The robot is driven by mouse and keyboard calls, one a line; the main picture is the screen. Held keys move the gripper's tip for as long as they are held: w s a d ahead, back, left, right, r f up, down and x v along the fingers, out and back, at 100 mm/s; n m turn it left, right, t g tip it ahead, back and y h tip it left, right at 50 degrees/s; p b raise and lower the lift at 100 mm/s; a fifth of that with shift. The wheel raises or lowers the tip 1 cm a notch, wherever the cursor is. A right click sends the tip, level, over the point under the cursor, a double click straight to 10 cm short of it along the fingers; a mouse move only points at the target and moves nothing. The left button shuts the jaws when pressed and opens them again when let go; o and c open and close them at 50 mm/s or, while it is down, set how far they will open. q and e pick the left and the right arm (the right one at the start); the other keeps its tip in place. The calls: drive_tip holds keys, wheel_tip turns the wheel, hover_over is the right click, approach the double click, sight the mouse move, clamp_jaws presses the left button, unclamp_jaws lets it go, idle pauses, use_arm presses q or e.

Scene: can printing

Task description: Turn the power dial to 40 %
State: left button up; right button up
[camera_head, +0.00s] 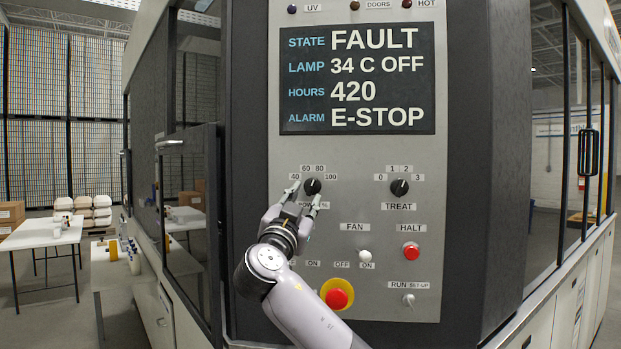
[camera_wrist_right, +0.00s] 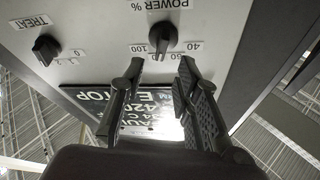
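The power dial (camera_head: 312,186) is a small black knob on the grey control panel, with 40, 60, 80 and 100 marked around its top and a POWER % label below. The right wrist view shows the panel upside down, with the dial (camera_wrist_right: 163,36) just beyond the open fingertips (camera_wrist_right: 160,68). Nothing is between the fingers, and contact with the dial is not visible. My left gripper is out of view.
The treat dial (camera_head: 399,187) is to the right. Below are the fan switch (camera_head: 365,256), red halt button (camera_head: 411,252), run key switch (camera_head: 408,299) and red emergency stop (camera_head: 337,298) on yellow. The display (camera_head: 357,80) reads FAULT, 34 C OFF, 420, E-STOP.

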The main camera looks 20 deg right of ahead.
sight(312, 186)
drive_tip(key=p+x, duration=0.1)
drive_tip(key=x, duration=0.3)
drive_tip(key=shift+w+r+p, duration=0.15)
drive_tip(key=shift+r+p, duration=0.1)
drive_tip(key=shift+p, duration=0.05)
drive_tip(key=shift+w+d, duration=0.4)
drive_tip(key=shift+w, duration=0.05)
drive_tip(key=shift+c, duration=0.4)
clamp_jaws()
